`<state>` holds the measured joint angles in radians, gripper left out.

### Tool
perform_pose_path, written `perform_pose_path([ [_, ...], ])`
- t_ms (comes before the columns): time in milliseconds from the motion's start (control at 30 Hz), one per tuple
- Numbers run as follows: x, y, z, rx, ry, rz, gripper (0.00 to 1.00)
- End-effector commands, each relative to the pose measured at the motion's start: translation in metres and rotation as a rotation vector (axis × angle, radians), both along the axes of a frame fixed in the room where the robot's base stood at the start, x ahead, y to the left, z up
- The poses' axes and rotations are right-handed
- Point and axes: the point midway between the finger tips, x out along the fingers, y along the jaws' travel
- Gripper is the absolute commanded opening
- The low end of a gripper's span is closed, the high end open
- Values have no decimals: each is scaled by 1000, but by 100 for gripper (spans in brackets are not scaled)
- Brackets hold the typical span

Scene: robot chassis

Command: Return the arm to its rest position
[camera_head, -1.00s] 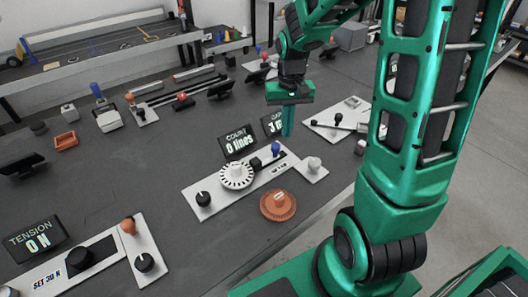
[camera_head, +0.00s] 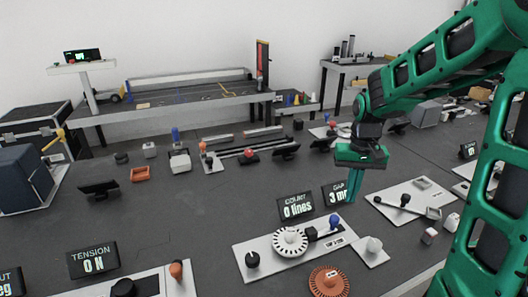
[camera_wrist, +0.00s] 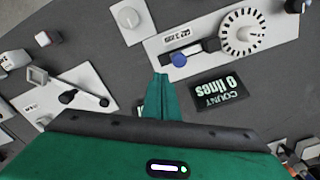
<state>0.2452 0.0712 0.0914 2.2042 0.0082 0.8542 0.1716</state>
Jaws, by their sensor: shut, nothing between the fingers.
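My gripper (camera_head: 354,188) is green and hangs from my green arm at the right of the head view, pointing down above the dark table (camera_head: 190,225). Its fingers are together with nothing between them. In the head view it is just right of the display reading "GAP 3 m" (camera_head: 336,193). In the wrist view my gripper (camera_wrist: 160,80) appears at centre. The white panel with the toothed dial (camera_wrist: 242,32) and the "COUNT 0 lines" display (camera_wrist: 219,90) lie to its right.
A white panel with a black lever (camera_head: 404,200) lies right of my gripper. An orange toothed disc (camera_head: 328,282) sits near the front edge. Several devices stand farther back, including an orange tray (camera_head: 140,174). Bare table shows left of the count display (camera_head: 296,207).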

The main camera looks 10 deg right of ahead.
Motion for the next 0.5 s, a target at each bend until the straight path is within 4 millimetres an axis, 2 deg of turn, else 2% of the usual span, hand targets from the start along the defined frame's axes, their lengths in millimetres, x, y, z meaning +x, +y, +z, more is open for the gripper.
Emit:
perform_pose_path([
  [167, -28, -14, 14, -20, -3, -27, 0],
  [333, -88, -35, 35, -42, 1, -85, 0],
  [500, -153, -49, 46, -41, 2, -147, 0],
])
